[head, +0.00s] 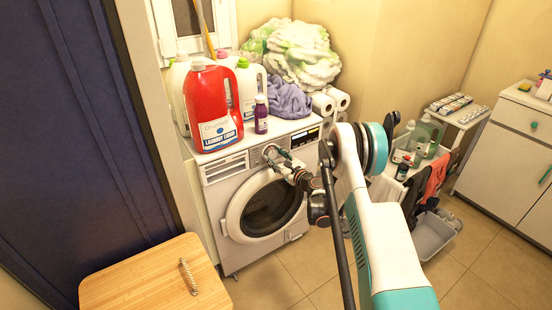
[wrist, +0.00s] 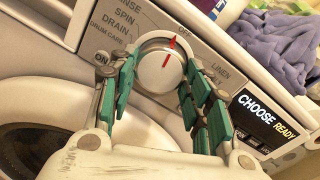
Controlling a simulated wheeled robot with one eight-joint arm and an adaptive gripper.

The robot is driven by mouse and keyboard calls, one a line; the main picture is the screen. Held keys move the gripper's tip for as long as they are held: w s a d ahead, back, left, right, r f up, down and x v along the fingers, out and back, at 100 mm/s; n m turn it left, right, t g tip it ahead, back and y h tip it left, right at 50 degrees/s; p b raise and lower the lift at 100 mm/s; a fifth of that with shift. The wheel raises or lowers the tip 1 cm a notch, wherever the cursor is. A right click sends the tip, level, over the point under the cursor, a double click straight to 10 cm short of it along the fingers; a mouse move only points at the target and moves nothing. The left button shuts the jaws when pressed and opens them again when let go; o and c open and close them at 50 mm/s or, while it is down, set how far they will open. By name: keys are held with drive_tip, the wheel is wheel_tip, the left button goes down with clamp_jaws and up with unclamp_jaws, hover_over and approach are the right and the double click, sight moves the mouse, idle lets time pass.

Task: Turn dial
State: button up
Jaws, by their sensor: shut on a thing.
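The dial (wrist: 158,68) is a round silver knob with a red pointer mark, on the washer's (head: 225,168) front control panel. In the wrist view its red mark lines up close to the OFF label. My gripper (wrist: 160,78) has its green-padded fingers on either side of the dial and is shut on it. In the head view my gripper (head: 278,158) reaches the panel from the right and covers most of the dial. The washer's round door (head: 232,215) is closed below the panel.
A red detergent jug (head: 208,110), a purple bottle (head: 261,118), a purple cloth (head: 288,97) and paper rolls (head: 323,104) crowd the washer top. A lit display (wrist: 265,120) is right of the dial. A wooden-lidded hamper (head: 150,280) stands at front left. Floor (head: 310,265) shows in front.

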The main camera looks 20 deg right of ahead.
drive_tip(key=n, duration=0.4)
drive_tip(key=shift+n, duration=0.4)
idle(0.4)
drive_tip(key=o, duration=1.1)
drive_tip(key=shift+c, duration=0.2)
drive_tip(key=v, duration=0.7)
drive_tip(key=shift+s, duration=0.25)
drive_tip(key=shift+r, duration=0.2)
